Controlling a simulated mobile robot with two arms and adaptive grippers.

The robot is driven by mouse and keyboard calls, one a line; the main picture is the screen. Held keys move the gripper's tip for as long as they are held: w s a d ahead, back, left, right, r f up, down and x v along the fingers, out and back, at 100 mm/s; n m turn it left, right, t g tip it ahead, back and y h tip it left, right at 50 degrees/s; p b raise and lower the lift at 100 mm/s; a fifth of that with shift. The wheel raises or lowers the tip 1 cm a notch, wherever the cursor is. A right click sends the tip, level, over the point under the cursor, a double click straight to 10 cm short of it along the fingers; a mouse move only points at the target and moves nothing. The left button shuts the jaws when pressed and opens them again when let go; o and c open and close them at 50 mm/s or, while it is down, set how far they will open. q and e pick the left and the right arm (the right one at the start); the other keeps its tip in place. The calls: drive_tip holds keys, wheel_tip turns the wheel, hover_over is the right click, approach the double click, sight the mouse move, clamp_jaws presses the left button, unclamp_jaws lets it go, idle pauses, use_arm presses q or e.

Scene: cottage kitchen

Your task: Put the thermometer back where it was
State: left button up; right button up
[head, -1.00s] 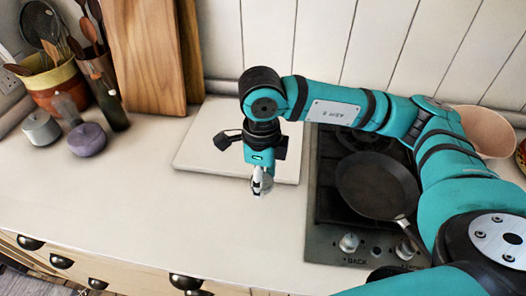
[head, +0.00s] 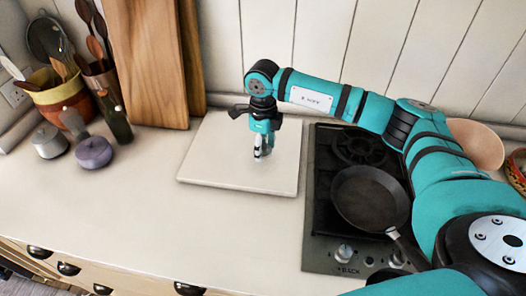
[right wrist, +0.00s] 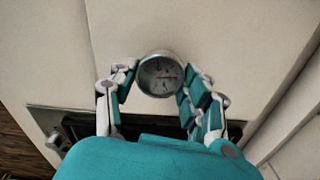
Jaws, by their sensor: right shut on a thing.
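In the head view the gripper points down over the pale square board (head: 215,180) on the counter. The thermometer is too small and too covered there to make out. I cannot tell whether it touches the board. My left gripper is not in view.
A black hob with a frying pan (head: 370,200) lies right of the board. Upright wooden boards (head: 150,70) lean on the wall behind. The front-left counter (head: 130,220) is clear.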

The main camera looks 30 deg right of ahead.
wheel_tip(320, 180, down, 2)
drive_tip(key=shift+s+f+p, duration=0.1)
drive_tip(key=shift+s+p, duration=0.05)
drive_tip(key=shift+p, duration=0.45)
drive_tip(key=shift+f, duration=0.5)
drive_tip(key=shift+f, duration=0.15)
drive_tip(key=o, duration=1.3)
